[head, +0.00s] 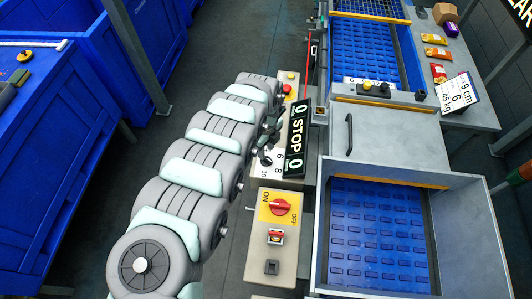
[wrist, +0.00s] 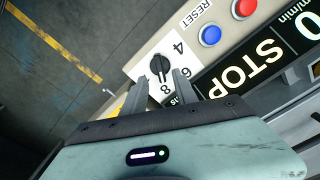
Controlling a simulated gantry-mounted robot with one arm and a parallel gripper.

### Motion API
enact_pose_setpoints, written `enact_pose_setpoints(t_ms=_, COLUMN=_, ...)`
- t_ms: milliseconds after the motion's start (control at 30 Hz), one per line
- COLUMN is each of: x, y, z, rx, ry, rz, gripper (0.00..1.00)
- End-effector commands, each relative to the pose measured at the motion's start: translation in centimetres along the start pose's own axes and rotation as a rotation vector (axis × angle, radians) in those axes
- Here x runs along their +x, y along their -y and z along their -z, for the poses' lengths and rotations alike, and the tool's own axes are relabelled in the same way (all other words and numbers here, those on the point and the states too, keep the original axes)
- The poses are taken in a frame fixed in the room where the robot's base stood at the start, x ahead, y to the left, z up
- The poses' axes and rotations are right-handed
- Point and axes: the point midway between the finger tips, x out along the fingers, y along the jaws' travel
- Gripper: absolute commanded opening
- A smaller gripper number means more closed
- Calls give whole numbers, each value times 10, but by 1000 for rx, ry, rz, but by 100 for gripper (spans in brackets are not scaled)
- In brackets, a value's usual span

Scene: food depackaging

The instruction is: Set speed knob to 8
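The speed knob (wrist: 160,65) is a small black dial on a white scale plate (wrist: 139,62) in the wrist view. The figures 4 and 8 show beside it; which figure its mark points to is hard to tell. My gripper (wrist: 162,82) has its two dark fingers apart, with nothing between them that I can see held. The fingertips are just below the knob in the picture; whether they touch it is unclear.
In the wrist view a blue reset button (wrist: 209,35) and a red button (wrist: 243,7) lie near the knob. In the head view a red on/off switch (head: 281,207) sits on the panel towards the front. The conveyor machine (head: 374,187) stands to the right.

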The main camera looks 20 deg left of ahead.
Motion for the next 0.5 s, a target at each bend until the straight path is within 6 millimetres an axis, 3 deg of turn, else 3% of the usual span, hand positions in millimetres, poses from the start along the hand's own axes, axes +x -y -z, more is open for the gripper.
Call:
enact_pose_setpoints(t_ms=200, x=-39, y=0, z=-2, rx=-1, ry=5, rz=3, gripper=35)
enact_pose_setpoints(t_ms=500, x=-58, y=0, z=0, rx=0, ry=1, rz=0, gripper=35)
